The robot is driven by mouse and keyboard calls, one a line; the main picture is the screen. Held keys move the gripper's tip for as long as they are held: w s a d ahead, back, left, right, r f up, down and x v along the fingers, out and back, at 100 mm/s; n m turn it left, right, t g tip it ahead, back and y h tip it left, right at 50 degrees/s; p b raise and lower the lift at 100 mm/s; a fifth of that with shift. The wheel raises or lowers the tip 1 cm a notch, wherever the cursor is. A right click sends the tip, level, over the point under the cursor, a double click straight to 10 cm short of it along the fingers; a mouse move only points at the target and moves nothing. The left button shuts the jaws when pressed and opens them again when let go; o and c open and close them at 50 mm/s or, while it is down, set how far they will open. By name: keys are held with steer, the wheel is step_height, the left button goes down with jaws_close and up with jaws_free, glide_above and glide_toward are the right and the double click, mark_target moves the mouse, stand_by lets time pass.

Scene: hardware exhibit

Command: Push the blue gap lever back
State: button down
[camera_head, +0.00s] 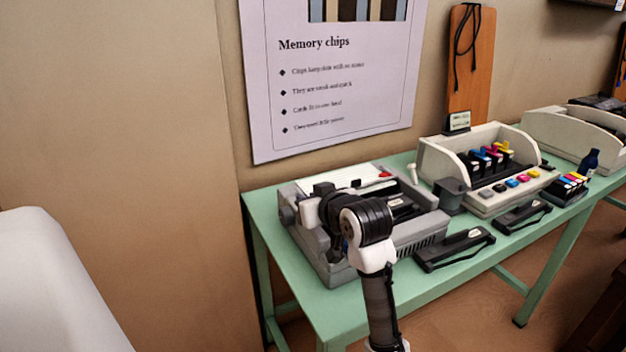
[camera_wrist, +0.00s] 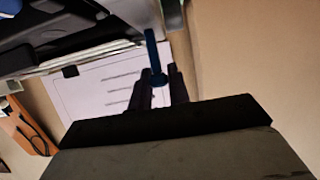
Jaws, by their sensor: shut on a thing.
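The blue gap lever (camera_wrist: 153,50) shows in the wrist view as a thin blue bar with a rounded end. It sticks out from the grey printer body, and its end lies between the dark fingers of my gripper (camera_wrist: 160,76). My gripper is shut on that end. In the head view the lever and fingers are hidden behind my own arm. The grey opened printer (camera_head: 418,232) stands at the left end of the green table, with my arm across its front. It also shows upside down in the wrist view (camera_wrist: 100,30).
The green table (camera_head: 345,307) stands along the wall. A black cartridge (camera_head: 455,250) lies right of the printer. A Memory chips poster (camera_head: 335,100) hangs behind.

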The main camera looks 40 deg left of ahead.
steer(key=h+p, duration=0.1)
steer(key=p, duration=0.1)
steer(key=a+r+g+h+p, duration=0.1)
steer(key=p, duration=0.2)
steer(key=shift+w+a+r, duration=0.1)
steer(key=shift+w+a, duration=0.05)
steer(key=shift+w, duration=0.1)
steer(key=p, duration=0.1)
steer(key=h+p, duration=0.1)
steer(key=p, duration=0.1)
steer(key=a+g+h+p, duration=0.1)
steer(key=p, duration=0.1)
steer(key=shift+w+f, duration=0.25)
steer(key=h+p, duration=0.1)
steer(key=a+h+p, duration=0.1)
steer(key=p, duration=0.1)
steer(key=shift+w+f+g, duration=0.15)
steer(key=shift+f+g, duration=0.15)
steer(key=shift+f, duration=0.05)
steer(key=shift+w+a+f+g+h+p, duration=0.1)
steer(key=shift+a+f+g+h+p, duration=0.15)
steer(key=shift+f+h+p, duration=0.6)
steer(key=shift+r+y+p, duration=0.25)
steer(key=shift+r+p, duration=0.1)
steer(key=c, duration=1.3)
jaws_free()
